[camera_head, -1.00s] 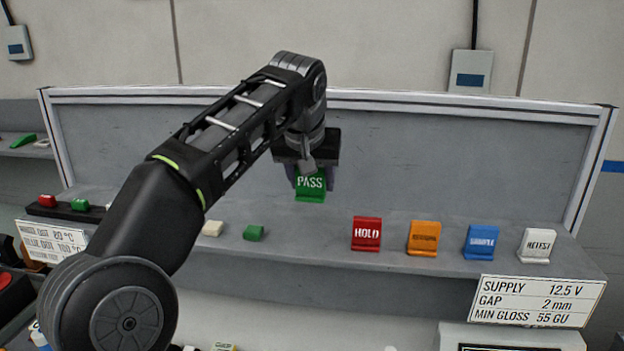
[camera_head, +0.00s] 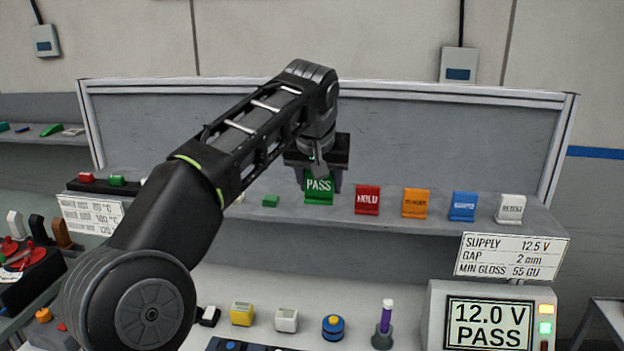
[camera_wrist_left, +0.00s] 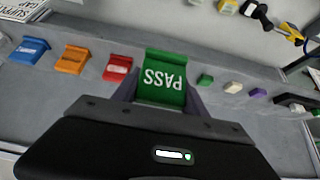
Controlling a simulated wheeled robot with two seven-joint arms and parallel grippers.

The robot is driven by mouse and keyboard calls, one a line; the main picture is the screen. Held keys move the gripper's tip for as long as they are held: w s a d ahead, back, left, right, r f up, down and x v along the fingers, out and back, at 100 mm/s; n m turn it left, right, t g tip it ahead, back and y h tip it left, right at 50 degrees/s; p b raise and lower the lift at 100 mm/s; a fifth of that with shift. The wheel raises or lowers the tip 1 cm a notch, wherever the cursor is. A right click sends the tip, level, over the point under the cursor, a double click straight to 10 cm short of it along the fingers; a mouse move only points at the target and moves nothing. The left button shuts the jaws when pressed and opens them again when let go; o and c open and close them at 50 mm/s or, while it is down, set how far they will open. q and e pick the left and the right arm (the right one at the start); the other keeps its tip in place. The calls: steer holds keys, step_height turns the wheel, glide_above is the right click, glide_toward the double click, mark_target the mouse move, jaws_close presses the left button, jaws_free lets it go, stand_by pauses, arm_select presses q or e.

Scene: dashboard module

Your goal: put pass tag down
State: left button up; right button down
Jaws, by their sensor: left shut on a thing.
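The green pass tag (camera_head: 319,188) is between the fingers of my left gripper (camera_head: 319,182), which is shut on it. In the head view the tag is upright at the shelf, left of the red HOLD tag, its lower edge at or very near the shelf top; I cannot tell whether it touches. In the left wrist view the pass tag (camera_wrist_left: 164,78) shows its white lettering upside down, with a finger of my left gripper (camera_wrist_left: 161,92) on each side. My right gripper is not in view.
On the shelf (camera_head: 400,225), the red HOLD tag (camera_head: 367,199), orange tag (camera_head: 416,203), blue tag (camera_head: 463,206) and white RETEST tag (camera_head: 510,209) stand to the right. A small green block (camera_head: 271,201) lies just left. A display (camera_head: 487,324) below reads 12.0 V PASS.

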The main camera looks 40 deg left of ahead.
arm_select(q)
steer(key=w+d+f+m+h+b, duration=0.1)
steer(key=w+d+f, duration=0.2)
steer(key=d+f, duration=0.35)
steer(key=w+d+f+m+b, duration=0.15)
steer(key=d+f, duration=0.25)
steer(key=f, duration=0.5)
steer(key=s+d+f+m+h, duration=0.1)
steer(key=s+d+f, duration=0.1)
steer(key=d+f, duration=0.4)
steer(key=s+d+f+m+h+b, duration=0.1)
steer(key=s+d+f+m, duration=0.1)
steer(key=d+f, duration=0.4)
step_height(320, 180, down, 4)
steer(key=shift+s+f+t, duration=0.25)
steer(key=shift+s+t, duration=0.15)
steer(key=shift+a, duration=0.1)
